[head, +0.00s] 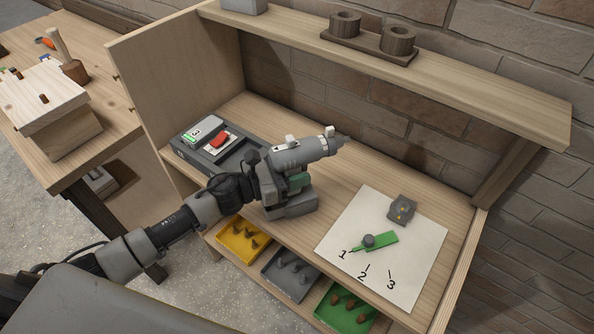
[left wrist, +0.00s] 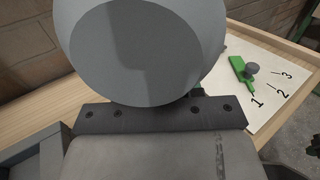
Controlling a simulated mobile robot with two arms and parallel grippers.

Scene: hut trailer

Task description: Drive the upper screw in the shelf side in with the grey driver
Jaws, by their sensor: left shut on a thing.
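The grey driver (head: 300,153) is upright over the shelf board, its bit pointing right and slightly up in the head view. My left gripper (head: 284,187) is shut on its handle. Whether its base touches the board is unclear. A large grey rounded part of the driver (left wrist: 140,45) fills the top of the left wrist view. The shelf side (head: 165,75) is the wooden panel at the left. Two small dark marks on its outer edge look like screws, the upper one (head: 116,77) above the lower one (head: 131,108). The bit is well apart from them. My right gripper is out of view.
A white sheet (head: 425,245) holds a green tool (head: 378,241) and a grey block (head: 402,209). Yellow (head: 232,250), grey (head: 278,280) and green (head: 335,318) trays sit below. A workbench (head: 110,135) stands left.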

